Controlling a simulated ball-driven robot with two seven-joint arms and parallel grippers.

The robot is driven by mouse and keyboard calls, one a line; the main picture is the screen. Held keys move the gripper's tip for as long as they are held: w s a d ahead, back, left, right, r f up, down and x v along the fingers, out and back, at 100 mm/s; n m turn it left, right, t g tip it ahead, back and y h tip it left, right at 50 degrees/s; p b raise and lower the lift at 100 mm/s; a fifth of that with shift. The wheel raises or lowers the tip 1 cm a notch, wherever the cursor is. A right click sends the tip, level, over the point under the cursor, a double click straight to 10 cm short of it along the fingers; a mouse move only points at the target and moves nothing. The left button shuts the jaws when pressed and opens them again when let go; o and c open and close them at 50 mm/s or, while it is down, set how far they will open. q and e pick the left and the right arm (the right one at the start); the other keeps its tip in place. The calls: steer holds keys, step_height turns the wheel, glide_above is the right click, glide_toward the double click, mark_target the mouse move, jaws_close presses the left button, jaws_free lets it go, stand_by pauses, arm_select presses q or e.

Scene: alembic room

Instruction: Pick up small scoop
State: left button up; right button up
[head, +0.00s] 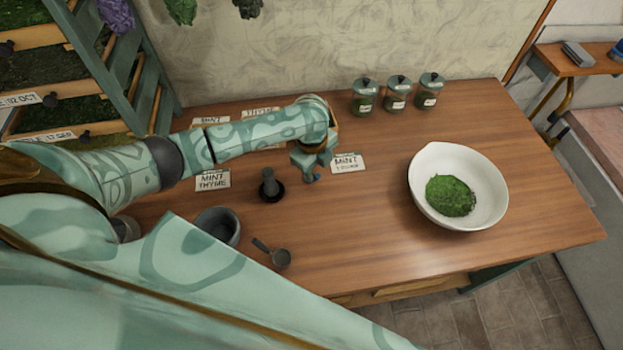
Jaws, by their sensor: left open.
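The small scoop (281,258) is dark grey with a round bowl and a short handle. It lies on the wooden table near the front edge, its handle pointing up and left. My left gripper (312,176) is above the table, behind and a little right of the scoop, clear of it. It is open, with nothing seen between its fingers. My left arm reaches across the table from the left. My right gripper is not in view.
A dark mortar (218,226) stands left of the scoop, and a pestle (269,184) behind it. A white bowl (425,165) with green herbs stands at right. Lidded jars (397,92) and paper labels (348,163) are farther back. The table (365,235) is clear between scoop and bowl.

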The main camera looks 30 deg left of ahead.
mark_target(316, 178)
arm_select(q)
step_height(316, 178, down, 3)
steer(key=shift+a+r+b, duration=0.15)
steer(key=shift+r+b, duration=0.05)
steer(key=shift+b, duration=0.2)
steer(key=f, duration=0.1)
steer(key=f+b, duration=0.1)
steer(key=f, duration=0.2)
steer(key=shift+w, duration=0.3)
steer(key=shift+r, duration=0.15)
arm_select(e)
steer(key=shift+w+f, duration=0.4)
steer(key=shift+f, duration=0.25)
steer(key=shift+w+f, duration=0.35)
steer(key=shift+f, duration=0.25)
arm_select(q)
jaws_close()
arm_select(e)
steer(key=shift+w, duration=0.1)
